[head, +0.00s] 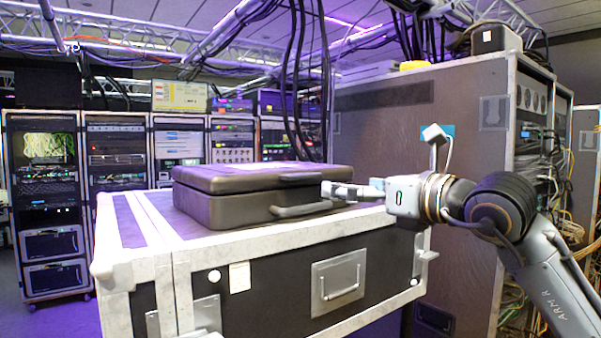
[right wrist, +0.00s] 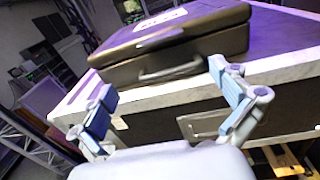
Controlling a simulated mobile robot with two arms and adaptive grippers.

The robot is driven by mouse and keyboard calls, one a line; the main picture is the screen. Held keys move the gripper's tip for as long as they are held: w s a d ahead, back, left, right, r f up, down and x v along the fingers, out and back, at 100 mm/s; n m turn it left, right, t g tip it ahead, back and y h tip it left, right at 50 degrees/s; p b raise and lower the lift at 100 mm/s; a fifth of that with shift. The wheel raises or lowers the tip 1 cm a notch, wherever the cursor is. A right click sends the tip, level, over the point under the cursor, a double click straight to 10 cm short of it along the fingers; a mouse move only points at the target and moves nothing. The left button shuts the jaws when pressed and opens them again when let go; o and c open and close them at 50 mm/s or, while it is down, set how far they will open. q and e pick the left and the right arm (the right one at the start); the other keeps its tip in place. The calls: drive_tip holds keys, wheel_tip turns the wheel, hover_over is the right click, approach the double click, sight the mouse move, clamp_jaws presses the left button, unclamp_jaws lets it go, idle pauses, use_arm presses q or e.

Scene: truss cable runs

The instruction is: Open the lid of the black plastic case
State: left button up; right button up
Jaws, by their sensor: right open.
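The black plastic case (head: 240,209) lies flat on a large flight case (head: 264,268), a little left of centre in the head view. Its lid (head: 225,180) looks down, with a seam along the front. A carry handle (head: 300,209) is on the front face, and a second bar (head: 305,178) shows at the lid's edge. My right gripper (head: 333,190) comes in from the right at the case's front right corner. In the right wrist view its fingers (right wrist: 160,80) are spread, with the case (right wrist: 195,62) beyond them. Contact cannot be told. My left gripper is out of view.
Black cables (head: 298,85) hang from the truss behind the case. Equipment racks (head: 118,150) line the back left. The flight case's left top is clear.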

sight(307, 175)
drive_tip(key=p+x, duration=0.1)
drive_tip(key=x, duration=0.3)
drive_tip(key=r+p+x, duration=0.1)
drive_tip(key=p+x, duration=0.1)
drive_tip(key=x, duration=0.2)
drive_tip(key=p+x, duration=0.2)
drive_tip(key=x, duration=0.2)
drive_tip(key=shift+w+r, duration=0.2)
drive_tip(key=shift+r, duration=0.05)
drive_tip(key=shift+w+a+f+p, duration=0.1)
drive_tip(key=shift+w+a+p, duration=0.2)
drive_tip(key=shift+w+a, duration=0.05)
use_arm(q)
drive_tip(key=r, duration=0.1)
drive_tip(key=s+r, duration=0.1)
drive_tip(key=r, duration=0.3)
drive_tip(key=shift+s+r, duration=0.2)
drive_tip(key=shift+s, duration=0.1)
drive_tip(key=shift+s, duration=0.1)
